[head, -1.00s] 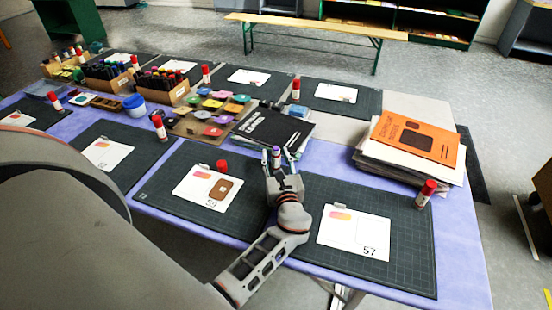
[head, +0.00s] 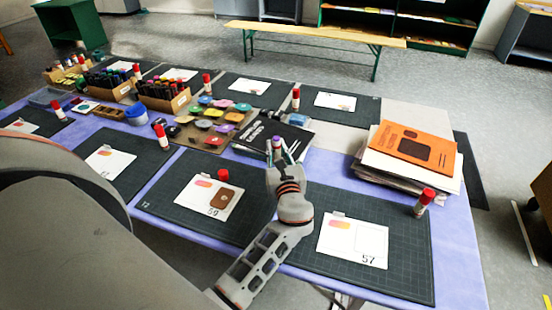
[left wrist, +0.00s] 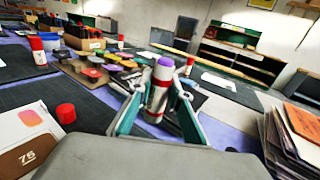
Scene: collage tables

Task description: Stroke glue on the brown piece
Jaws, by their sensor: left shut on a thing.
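My left gripper (head: 278,157) is shut on an open glue stick (head: 277,143), held upright with its purple tip up. The stick, white and red with a purple tip, also shows in the left wrist view (left wrist: 158,90) between the two fingers. The brown piece (head: 222,198) lies on the white card marked 59 (head: 190,197), left of the gripper and apart from it. The brown piece shows at the lower left of the wrist view (left wrist: 22,160). A red cap (head: 223,175) stands at the card's upper edge. My right gripper is not in view.
A card marked 57 (head: 340,246) lies on the right-hand dark mat (head: 410,270), with a capped glue stick (head: 424,202) near it. A stack with an orange book (head: 415,145) stands at the right. Paint pots, marker boxes (head: 165,98) and a black book (head: 262,135) lie behind.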

